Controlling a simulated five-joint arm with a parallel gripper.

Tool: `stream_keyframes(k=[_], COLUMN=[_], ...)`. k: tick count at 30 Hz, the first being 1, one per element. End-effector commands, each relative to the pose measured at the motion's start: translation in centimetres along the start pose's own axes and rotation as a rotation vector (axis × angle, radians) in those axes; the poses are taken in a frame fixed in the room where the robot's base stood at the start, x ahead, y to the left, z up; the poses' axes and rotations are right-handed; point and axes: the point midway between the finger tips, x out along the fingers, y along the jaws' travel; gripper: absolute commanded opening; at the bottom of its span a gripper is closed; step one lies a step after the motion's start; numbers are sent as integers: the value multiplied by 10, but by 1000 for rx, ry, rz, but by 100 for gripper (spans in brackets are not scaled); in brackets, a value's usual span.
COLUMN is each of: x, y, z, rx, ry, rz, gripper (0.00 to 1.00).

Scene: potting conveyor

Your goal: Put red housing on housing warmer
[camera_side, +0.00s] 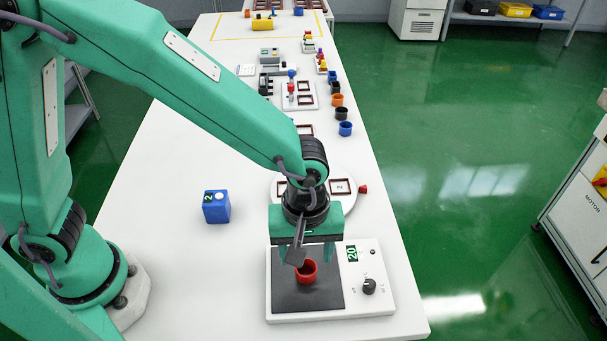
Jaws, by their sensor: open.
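The red housing (307,272) is a small open-topped cup. It appears to stand upright on the dark plate of the housing warmer (320,303), a white box with a green display and a black knob at the front of the table. My gripper (307,258) is just above and behind the red housing, pointing down. Its green fingers are spread to either side, apart from the housing. A grey part of my gripper hides some of the housing's left rim.
A blue box (216,207) stands left of the warmer. A round white turntable (346,196) is partly hidden behind my gripper. Blue, black and orange cups (345,129) line the table's right edge.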

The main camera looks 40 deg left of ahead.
Motion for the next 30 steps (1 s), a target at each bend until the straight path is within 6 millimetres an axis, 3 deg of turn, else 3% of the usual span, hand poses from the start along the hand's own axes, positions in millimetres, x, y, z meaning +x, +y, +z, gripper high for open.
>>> stream_keyframes(k=[6,15,30], x=[-39,-73,-80], y=[1,0,0], z=[0,0,0], rx=[0,0,0], ry=[0,0,0], rz=[5,2,-1], gripper=[56,56,56])
